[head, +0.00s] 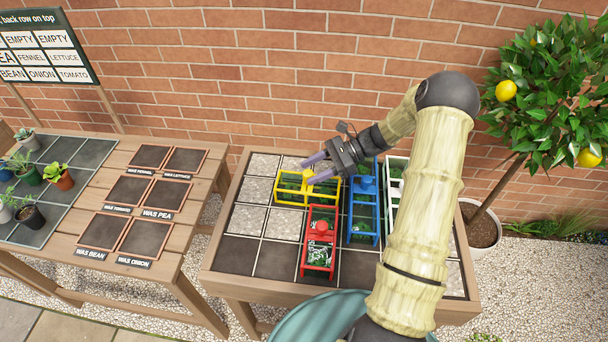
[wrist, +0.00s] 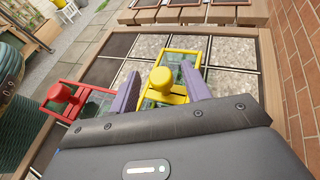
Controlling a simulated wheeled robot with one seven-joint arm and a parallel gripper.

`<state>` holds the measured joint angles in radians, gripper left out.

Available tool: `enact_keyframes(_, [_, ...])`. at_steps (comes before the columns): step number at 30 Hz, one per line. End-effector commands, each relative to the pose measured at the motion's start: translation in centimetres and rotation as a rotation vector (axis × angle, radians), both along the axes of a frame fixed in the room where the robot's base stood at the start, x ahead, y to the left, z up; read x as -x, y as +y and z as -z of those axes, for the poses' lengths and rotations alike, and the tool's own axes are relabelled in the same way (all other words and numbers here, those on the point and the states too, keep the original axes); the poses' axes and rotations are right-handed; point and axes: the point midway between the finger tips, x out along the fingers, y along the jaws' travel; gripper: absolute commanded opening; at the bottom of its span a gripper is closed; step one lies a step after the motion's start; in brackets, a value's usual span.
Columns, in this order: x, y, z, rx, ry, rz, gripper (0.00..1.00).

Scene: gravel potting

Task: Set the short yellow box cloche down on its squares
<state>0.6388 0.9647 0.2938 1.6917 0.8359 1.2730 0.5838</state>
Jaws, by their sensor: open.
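The short yellow box cloche (head: 291,197) has a yellow frame, clear panes and a yellow knob on top. In the head view it sits at the back middle of the squared table (head: 232,258), level, with the red cloche in front of it. It looks down on the squares, though its lower edge is partly hidden. My gripper (head: 317,168) is open, its purple fingers at the knob. In the wrist view the fingers (wrist: 161,88) stand on either side of the yellow knob (wrist: 161,78), with gaps showing.
A red cloche (head: 319,258) stands in front of the yellow one. A blue cloche (head: 362,218) stands to its right, and a white one (head: 391,203) beyond, partly behind my arm. Pale gravel squares (head: 250,219) lie free at left. The left table holds small pots (head: 64,182).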

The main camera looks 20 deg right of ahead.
Motion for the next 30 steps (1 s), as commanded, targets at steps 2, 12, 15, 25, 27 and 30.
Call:
enact_keyframes(2, [0.0, -1.6, -0.6, 0.003, -0.002, 0.002, 0.48])
enact_keyframes(12, [0.0, -7.0, -2.8, 0.002, -0.001, 0.001, 0.48])
enact_keyframes(15, [0.0, -7.7, -3.1, 0.001, 0.000, 0.000, 0.48])
enact_keyframes(25, [0.0, -7.8, -3.2, 0.001, 0.000, -0.001, 0.48])
enact_keyframes(27, [0.0, -7.8, -3.2, 0.001, 0.000, -0.001, 0.48])
enact_keyframes(30, [0.0, -7.8, -3.2, 0.001, 0.000, -0.001, 0.48])
